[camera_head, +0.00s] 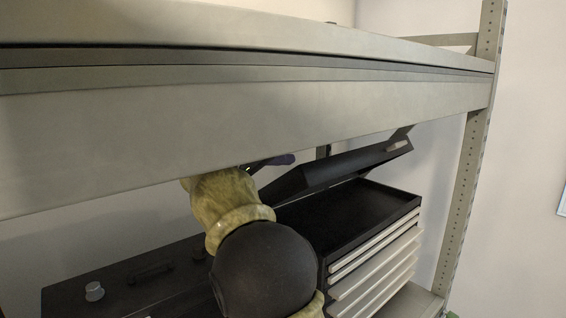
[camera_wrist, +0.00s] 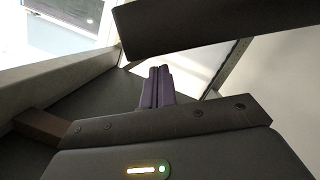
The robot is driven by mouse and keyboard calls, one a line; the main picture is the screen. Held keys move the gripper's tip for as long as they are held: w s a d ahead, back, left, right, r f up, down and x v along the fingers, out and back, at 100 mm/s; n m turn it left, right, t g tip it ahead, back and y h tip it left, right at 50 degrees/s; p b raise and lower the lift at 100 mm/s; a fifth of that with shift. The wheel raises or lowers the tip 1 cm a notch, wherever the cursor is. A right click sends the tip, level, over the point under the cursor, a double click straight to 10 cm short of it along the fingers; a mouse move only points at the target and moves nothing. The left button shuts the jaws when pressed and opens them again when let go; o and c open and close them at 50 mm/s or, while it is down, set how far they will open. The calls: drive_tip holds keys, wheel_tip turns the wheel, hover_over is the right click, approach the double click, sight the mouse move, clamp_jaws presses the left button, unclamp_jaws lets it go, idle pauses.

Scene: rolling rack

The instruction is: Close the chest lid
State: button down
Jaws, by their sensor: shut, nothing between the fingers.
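The chest (camera_head: 372,256) is a dark box with several light drawer fronts, standing on the rack under the upper shelf. Its dark lid (camera_head: 345,165) is raised and tilted, with the black top tray of the chest showing below it. The lid seems to be the dark slab across the top of the wrist view (camera_wrist: 205,24).
The thick grey upper shelf (camera_head: 240,128) runs close above my arm and the lid. A black case (camera_head: 130,278) with a handle and a grey knob (camera_head: 94,291) lies left of the chest. A rack post (camera_head: 466,180) stands at the right.

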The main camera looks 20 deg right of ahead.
drive_tip(key=shift+s+f, duration=0.25)
drive_tip(key=shift+d+f+b, duration=0.1)
drive_tip(key=shift+f+b, duration=0.1)
drive_tip(key=shift+b, duration=0.15)
drive_tip(key=s+d+f+m+t+y+b, duration=0.1)
drive_tip(key=s+f+m+b, duration=0.4)
drive_tip(key=b, duration=2.1)
drive_tip(key=s+d+f+t, duration=0.1)
drive_tip(key=s+d+f, duration=0.1)
drive_tip(key=f, duration=0.4)
drive_tip(key=shift+s+d+f+m+b, duration=0.15)
drive_tip(key=shift+s+f+m+b, duration=0.25)
drive_tip(key=shift+s, duration=0.1)
drive_tip(key=shift+r, duration=0.15)
drive_tip(key=s+a+r+p, duration=0.3)
drive_tip(key=a+r, duration=0.3)
drive_tip(key=a, duration=0.3)
drive_tip(key=shift+s, duration=0.4)
